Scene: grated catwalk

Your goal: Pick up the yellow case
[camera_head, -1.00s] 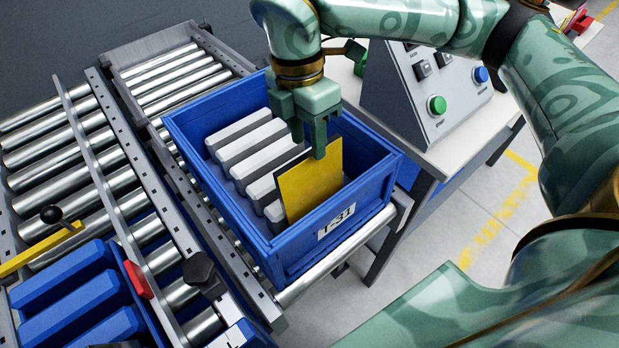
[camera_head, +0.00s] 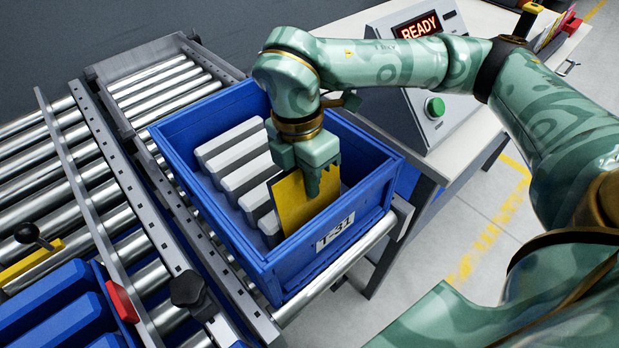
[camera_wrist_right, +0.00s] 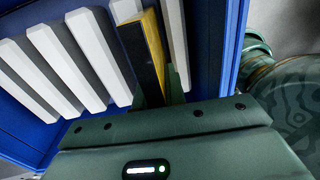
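The yellow case (camera_head: 306,208) stands on edge in the front right part of the blue bin (camera_head: 350,222), beside a row of white-and-grey cases. My right gripper (camera_head: 316,178) is down at the case's top edge. One finger overlaps the yellow face and the other is hidden behind the case. Whether the fingers press on it cannot be told. My left gripper is not in view.
Several white-and-grey cases (camera_head: 236,160) fill the bin's left side. A control panel (camera_head: 430,100) reading READY stands on a table at the right. Blue cases (camera_head: 50,305) lie at the lower left.

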